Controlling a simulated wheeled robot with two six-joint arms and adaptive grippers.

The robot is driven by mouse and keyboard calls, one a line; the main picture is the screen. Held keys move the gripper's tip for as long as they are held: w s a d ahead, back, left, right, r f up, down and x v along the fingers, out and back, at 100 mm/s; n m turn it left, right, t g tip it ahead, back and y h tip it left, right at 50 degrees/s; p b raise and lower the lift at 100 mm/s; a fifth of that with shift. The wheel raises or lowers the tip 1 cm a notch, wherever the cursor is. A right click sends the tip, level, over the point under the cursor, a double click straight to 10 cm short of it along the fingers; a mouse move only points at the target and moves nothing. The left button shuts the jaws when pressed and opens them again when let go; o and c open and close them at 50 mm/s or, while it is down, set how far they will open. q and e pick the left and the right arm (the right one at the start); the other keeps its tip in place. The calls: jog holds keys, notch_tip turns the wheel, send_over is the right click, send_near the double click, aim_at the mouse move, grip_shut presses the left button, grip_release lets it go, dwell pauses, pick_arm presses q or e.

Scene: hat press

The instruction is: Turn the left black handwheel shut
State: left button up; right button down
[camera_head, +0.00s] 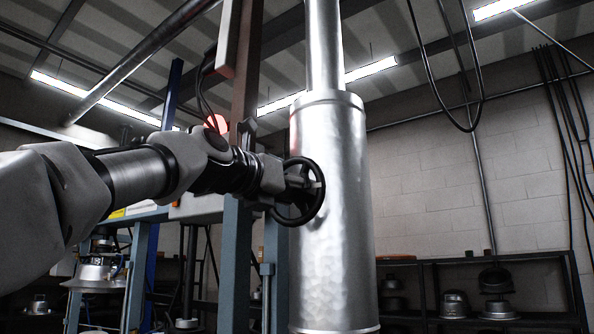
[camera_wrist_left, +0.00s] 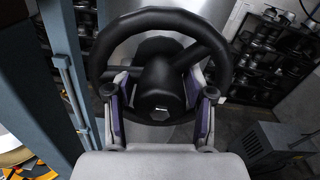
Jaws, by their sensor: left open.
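The lower rim is largely hidden by the gripper. My right gripper is not in view.
The silver cylinder (camera_head: 340,250) rises right behind the wheel. A blue-grey frame post (camera_head: 236,265) stands close to its left, also in the wrist view (camera_wrist_left: 58,75). Shelves with metal moulds (camera_head: 455,304) line the back wall. A grey cabinet (camera_wrist_left: 268,145) stands lower right in the wrist view.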

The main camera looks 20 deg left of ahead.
pick_arm(q)
jog(key=shift+w+d+r, duration=0.1)
jog(key=shift+r, duration=0.15)
jog(key=shift+f, duration=0.2)
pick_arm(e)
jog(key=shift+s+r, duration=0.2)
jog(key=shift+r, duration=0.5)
pick_arm(q)
jog(key=shift+c, duration=1.4)
jog(key=c, duration=0.6)
